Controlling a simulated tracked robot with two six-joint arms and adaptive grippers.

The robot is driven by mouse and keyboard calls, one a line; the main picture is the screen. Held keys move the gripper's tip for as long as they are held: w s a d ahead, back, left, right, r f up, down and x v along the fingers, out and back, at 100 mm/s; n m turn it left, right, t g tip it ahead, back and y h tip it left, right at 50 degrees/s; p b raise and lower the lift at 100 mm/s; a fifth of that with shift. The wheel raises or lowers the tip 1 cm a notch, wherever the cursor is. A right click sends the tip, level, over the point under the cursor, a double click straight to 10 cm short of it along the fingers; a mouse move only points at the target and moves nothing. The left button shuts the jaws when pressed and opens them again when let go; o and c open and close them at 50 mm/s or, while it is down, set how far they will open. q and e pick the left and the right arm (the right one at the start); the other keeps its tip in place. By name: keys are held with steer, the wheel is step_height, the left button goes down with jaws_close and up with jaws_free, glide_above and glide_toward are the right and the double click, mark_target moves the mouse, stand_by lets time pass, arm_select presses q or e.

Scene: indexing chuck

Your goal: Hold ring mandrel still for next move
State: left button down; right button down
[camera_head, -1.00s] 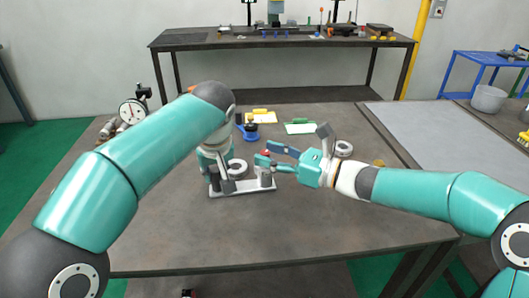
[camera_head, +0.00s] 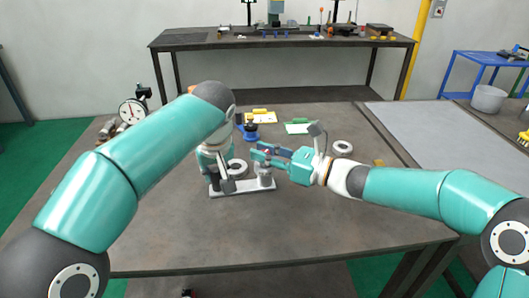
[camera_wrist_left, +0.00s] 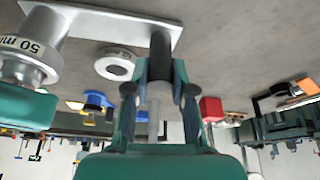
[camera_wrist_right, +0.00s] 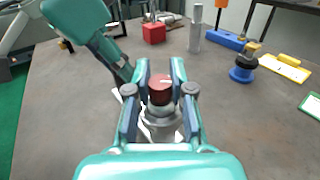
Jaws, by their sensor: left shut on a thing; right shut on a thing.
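A light metal base plate (camera_head: 247,187) lies on the table and carries two uprights. My left gripper (camera_wrist_left: 160,75) is shut on the dark and grey post (camera_wrist_left: 160,48) at the plate's left end; I cannot tell which upright is the ring mandrel. At the right end stands a grey flanged metal piece (camera_head: 265,178), whose "50 m…" marking shows in the left wrist view (camera_wrist_left: 25,52). My right gripper (camera_wrist_right: 160,72) is shut on the red-topped knob (camera_wrist_right: 160,88) above metal discs; its fingers flank it. The exact contact is partly hidden.
A dial gauge (camera_head: 132,110), a blue fixture (camera_head: 250,131) and yellow and green cards stand farther back. The front table is clear.

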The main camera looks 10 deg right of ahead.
steer(key=shift+a+r+m+t+h, duration=0.1)
steer(key=shift+r+m+t+h, duration=0.05)
steer(key=shift+m+t+h, duration=2.05)
steer(key=shift+t+h, duration=0.1)
steer(key=shift+t, duration=0.2)
steer(key=c, duration=1)
jaws_free()
steer(key=v, duration=1.2)
